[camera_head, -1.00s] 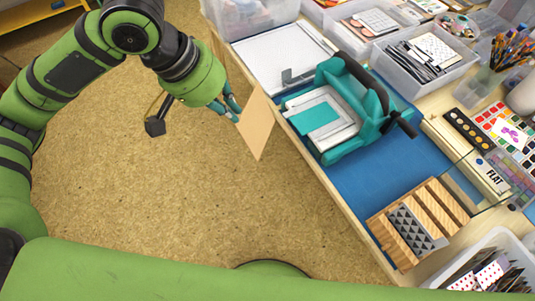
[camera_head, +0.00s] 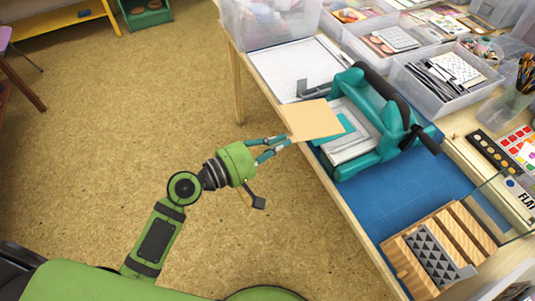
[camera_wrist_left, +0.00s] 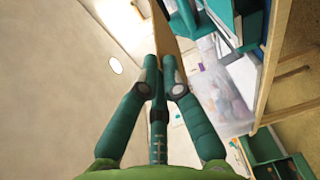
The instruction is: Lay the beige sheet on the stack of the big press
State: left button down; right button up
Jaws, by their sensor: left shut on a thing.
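The beige sheet (camera_head: 314,119) is held out flat by my left gripper (camera_head: 281,144), which is shut on its near left edge. The sheet hangs over the table's front edge and overlaps the left part of the big press in the picture. The big press (camera_head: 380,122) is teal with a black roller and handle. Its stack (camera_head: 352,142) of white and grey plates with a teal sheet lies on its bed, partly hidden by the beige sheet. In the left wrist view the fingers (camera_wrist_left: 158,85) pinch the beige sheet (camera_wrist_left: 165,35), seen nearly edge-on. My right gripper is not in view.
A white gridded paper trimmer (camera_head: 292,68) lies behind the press. A wooden block rack (camera_head: 437,250) sits front right on the blue mat (camera_head: 395,200). Open floor lies left of the table.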

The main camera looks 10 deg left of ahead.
aim_at(306, 140)
pick_arm(q)
jog(key=a+f+t, duration=0.1)
jog(key=a+f+n+t+y, duration=0.1)
jog(key=f, duration=0.1)
jog(key=shift+s+a+f+n, duration=0.15)
jog(key=shift+n, duration=0.15)
jog(key=w+d, duration=0.3)
jog(key=d, duration=0.2)
jog(key=w+d, duration=0.2)
jog(key=d, duration=0.1)
jog(key=shift+w+d+f+b, duration=0.15)
jog(key=shift+w+f+b, duration=0.05)
jog(key=shift+w+b, duration=0.15)
jog(key=shift+f+b, duration=0.75)
jog(key=shift+f, duration=0.05)
